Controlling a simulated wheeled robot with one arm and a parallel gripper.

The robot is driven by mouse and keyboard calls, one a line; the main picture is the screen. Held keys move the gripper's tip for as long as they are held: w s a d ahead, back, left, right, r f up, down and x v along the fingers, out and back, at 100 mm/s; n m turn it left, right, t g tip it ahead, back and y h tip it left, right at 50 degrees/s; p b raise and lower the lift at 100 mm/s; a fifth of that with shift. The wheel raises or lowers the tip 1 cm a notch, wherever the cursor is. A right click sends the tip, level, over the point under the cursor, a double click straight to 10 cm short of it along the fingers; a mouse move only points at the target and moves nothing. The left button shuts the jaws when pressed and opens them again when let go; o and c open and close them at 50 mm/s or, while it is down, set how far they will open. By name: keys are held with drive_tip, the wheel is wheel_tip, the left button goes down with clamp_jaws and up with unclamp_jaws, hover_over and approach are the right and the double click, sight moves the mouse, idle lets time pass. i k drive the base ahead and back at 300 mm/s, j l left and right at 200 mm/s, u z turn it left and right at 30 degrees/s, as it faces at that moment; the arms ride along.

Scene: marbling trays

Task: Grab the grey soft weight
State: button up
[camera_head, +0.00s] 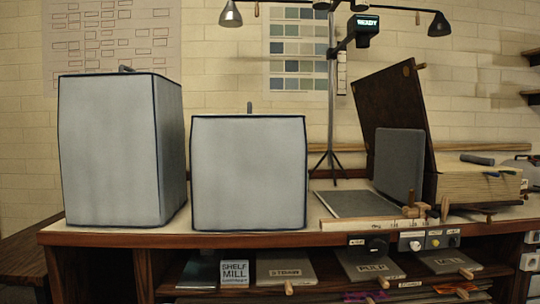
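A small dark grey, roll-shaped thing (478,159) lies on top of the thick cream page block of a large book (478,186) at the right of the bench. It looks like the grey soft weight, though it is small in view. The book's dark brown cover (393,105) stands raised and leans to the left of the page block. My gripper is not in view, so I cannot see whether it is open or shut.
Two big pale grey blocks (110,150) (248,172) with dark edges fill the bench's left half. A grey upright panel (399,165), a flat grey plate (358,204) and a lamp stand (331,110) are left of the book. A shelf with several boards (286,268) runs below.

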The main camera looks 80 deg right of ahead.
sight(464, 158)
drive_tip(key=z, duration=4)
drive_tip(key=i+l+u, duration=0.15)
drive_tip(key=i+l, duration=0.15)
drive_tip(key=i+l+u, duration=0.2)
drive_tip(key=l, duration=0.3)
